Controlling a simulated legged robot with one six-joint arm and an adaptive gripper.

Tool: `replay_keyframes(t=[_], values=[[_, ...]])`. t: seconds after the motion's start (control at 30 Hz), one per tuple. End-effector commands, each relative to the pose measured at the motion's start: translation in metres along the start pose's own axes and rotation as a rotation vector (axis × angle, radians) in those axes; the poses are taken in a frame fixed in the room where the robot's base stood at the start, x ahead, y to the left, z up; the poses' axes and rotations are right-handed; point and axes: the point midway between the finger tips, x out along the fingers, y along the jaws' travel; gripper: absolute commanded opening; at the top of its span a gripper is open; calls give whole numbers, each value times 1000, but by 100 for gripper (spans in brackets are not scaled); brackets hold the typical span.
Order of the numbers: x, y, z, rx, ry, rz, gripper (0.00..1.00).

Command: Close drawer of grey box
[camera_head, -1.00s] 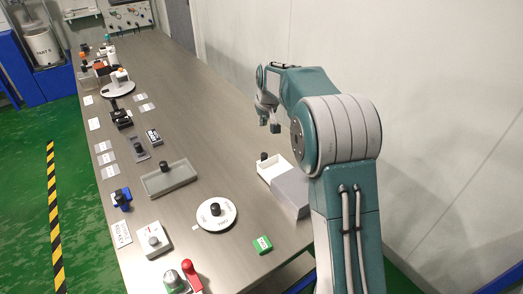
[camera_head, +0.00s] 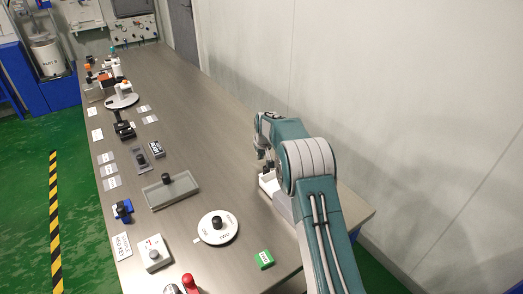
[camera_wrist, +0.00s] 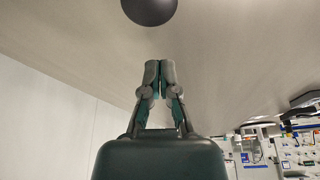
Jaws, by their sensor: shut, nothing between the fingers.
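The grey box (camera_head: 283,207) is at the right edge of the table in the head view, largely hidden behind my arm. Its drawer (camera_head: 267,183) is out toward the far side, with the white inside partly showing. A round dark knob (camera_wrist: 150,9) is at the top edge of the wrist view, just beyond my fingertips; it looks like the drawer's knob. My gripper (camera_wrist: 160,66) is shut and empty, apart from the knob in that view. In the head view my gripper is close to the drawer's far end, and whether it touches cannot be told.
A white round dial (camera_head: 218,228) with a black knob and a green block (camera_head: 264,260) are left of and nearer than the box. A grey tray (camera_head: 171,190) is farther left. A wall rises along the right. The table beyond the box is clear.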

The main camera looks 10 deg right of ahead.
Motion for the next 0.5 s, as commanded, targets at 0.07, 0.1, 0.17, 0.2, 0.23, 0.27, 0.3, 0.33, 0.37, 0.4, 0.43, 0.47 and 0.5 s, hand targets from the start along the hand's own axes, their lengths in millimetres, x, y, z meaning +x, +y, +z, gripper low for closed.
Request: replay_keyframes(t=[0.07,0.1,0.17,0.2,0.23,0.27,0.3,0.33,0.37,0.4,0.43,0.47,0.5], values=[[7,0,1,0,0,0,0],[4,0,4,0,0,0,0],[2,0,9,1,0,0,0],[1,0,12,1,0,0,0],[0,0,14,1,-1,0,0],[0,0,17,1,-1,0,0],[-2,0,20,1,0,0,0],[-3,0,22,1,-1,0,0],[-3,0,25,1,-1,0,0],[-4,0,28,1,-1,0,0],[-5,0,30,1,0,0,0],[-6,0,31,1,0,0,0],[-6,0,34,1,-1,0,0]])
